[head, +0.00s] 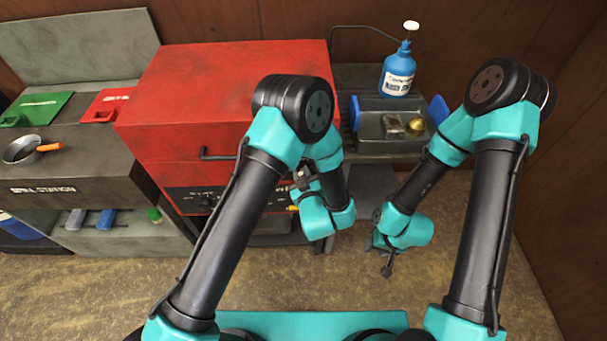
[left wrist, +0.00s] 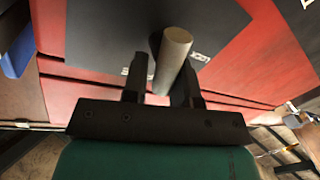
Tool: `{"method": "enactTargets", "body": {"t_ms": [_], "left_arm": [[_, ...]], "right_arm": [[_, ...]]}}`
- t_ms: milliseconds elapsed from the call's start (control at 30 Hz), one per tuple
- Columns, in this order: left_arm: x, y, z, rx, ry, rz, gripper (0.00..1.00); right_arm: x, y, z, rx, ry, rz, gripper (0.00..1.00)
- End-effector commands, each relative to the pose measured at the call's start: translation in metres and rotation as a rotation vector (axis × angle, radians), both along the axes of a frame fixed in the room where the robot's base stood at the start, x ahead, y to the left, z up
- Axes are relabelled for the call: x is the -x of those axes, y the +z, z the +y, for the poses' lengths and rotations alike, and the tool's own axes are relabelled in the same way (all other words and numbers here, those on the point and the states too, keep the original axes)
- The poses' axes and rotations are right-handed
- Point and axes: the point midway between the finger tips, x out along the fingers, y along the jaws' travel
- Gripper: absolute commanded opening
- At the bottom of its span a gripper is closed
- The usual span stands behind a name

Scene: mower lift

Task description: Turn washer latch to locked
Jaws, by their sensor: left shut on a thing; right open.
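The red machine (head: 225,85) stands at the centre of the head view, with a black panel (head: 190,195) low on its front. In the left wrist view, a grey cylindrical handle (left wrist: 173,60) stands out from a black panel with white lettering, too blurred to read. My left gripper (left wrist: 161,85) has its two fingers on either side of this handle and is shut on it. In the head view, my left arm hides these fingertips and the handle. My right gripper (head: 387,266) is open and empty, hanging low over the floor to the right.
A grey side stand holds a blue pump bottle (head: 398,75) and a tray (head: 375,140) with small items. A grill station (head: 75,165) with a small pan (head: 25,149) is at left. A black bar handle (head: 218,155) juts from the red front. The floor in front is clear.

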Motion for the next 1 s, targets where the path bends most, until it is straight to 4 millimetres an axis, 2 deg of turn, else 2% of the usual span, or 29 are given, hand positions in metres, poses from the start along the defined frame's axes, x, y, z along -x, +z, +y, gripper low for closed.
{"method": "enactTargets", "body": {"t_ms": [1000], "left_arm": [[0.001, -0.011, 0.014, 0.955, 0.001, -0.034, 0.02]], "right_arm": [[0.000, 0.000, 0.000, 0.000, 0.000, 0.000, 0.43]]}}
